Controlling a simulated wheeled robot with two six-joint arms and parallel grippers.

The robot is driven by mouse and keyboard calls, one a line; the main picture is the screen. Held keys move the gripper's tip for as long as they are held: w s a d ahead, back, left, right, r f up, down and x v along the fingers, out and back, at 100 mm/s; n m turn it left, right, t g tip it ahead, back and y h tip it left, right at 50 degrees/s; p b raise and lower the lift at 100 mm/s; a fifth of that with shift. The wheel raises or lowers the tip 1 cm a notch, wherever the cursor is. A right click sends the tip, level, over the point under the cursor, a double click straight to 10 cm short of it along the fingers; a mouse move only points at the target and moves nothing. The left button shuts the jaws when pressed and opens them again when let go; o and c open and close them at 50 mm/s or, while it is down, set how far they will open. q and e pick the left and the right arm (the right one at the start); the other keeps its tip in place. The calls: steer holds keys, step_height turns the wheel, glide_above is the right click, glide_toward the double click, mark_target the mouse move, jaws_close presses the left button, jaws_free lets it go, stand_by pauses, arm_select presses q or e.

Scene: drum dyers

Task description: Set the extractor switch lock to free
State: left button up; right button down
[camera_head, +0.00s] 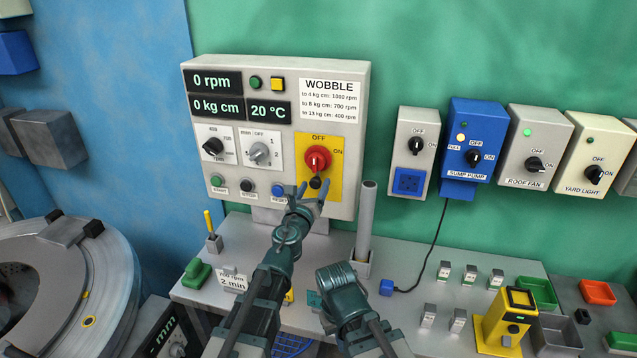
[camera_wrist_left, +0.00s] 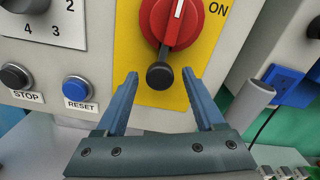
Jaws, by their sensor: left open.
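The extractor switch is a red rotary knob (camera_head: 317,157) on a yellow plate (camera_head: 337,148), marked OFF above and ON at its right. It also shows in the left wrist view (camera_wrist_left: 176,22), its white mark pointing about upward. A short black lever with a round end (camera_wrist_left: 160,76), apparently the lock, hangs just below the red knob. My left gripper (camera_head: 313,190) is open, fingers pointing at the panel. In the left wrist view, its fingertips (camera_wrist_left: 160,82) stand either side of the black end, with gaps; contact is not visible. My right arm's end (camera_head: 338,278) is lower right, its fingers unclear.
The grey panel carries a black dial (camera_head: 213,146), a grey dial (camera_head: 259,153) and a blue RESET button (camera_head: 278,190). A grey upright tube (camera_head: 366,220) stands right of the left gripper. A blue SUMP PUMP box (camera_head: 470,140) is further right.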

arm_select(q)
steer(key=shift+x, duration=0.8)
jaws_close()
stand_by(0.9)
